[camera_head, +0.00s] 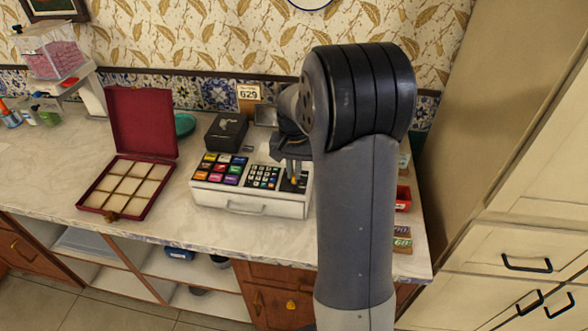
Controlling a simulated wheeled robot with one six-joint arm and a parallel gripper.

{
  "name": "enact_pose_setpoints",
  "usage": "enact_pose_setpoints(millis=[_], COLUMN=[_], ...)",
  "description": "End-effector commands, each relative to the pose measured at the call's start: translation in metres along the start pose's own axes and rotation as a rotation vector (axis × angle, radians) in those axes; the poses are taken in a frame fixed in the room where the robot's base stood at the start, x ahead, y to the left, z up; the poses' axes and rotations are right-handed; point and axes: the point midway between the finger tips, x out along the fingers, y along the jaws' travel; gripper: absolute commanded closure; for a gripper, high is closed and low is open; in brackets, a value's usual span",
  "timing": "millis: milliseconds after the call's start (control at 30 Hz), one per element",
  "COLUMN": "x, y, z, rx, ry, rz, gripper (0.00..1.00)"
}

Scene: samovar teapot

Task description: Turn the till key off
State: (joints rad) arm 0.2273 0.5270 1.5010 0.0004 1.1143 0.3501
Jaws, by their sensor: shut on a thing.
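The till (250,203), a white cash register with coloured keys (221,169) and a black number pad (264,176), stands on the marble counter, its drawer front facing me. My gripper (294,180) points down at the right part of the till's top. It is shut on a small yellowish thing at its fingertips, which appears to be the till key (295,181). Its turn angle is too small to tell.
An open red box with empty compartments (121,187) stands left of the till. A black box (227,132) and a number card (248,93) are behind it. A red tray (403,198) and small signs (402,238) lie right of my arm. Bare counter (190,237) is in front.

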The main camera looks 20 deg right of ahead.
Motion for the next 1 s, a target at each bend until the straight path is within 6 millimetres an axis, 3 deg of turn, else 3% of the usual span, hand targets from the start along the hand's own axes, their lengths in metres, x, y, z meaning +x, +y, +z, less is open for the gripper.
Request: enact_pose_setpoints(millis=[67,100,333,633,767,1000], x=[-0.001,-0.001,0.0,-0.003,-0.019,-0.068], y=[0.0,0.0,0.0,0.0,-0.001,0.0], z=[-0.001,-0.001,0.0,-0.001,-0.001,-0.001], rx=[-0.002,-0.002,-0.001,0.0,0.0,0.0], ry=[0.002,0.003,0.002,0.003,0.006,0.006], rz=[0.0,0.0,0.0,-0.001,-0.002,-0.002], gripper=[1.0,0.9,0.71,0.71,0.71,0.71])
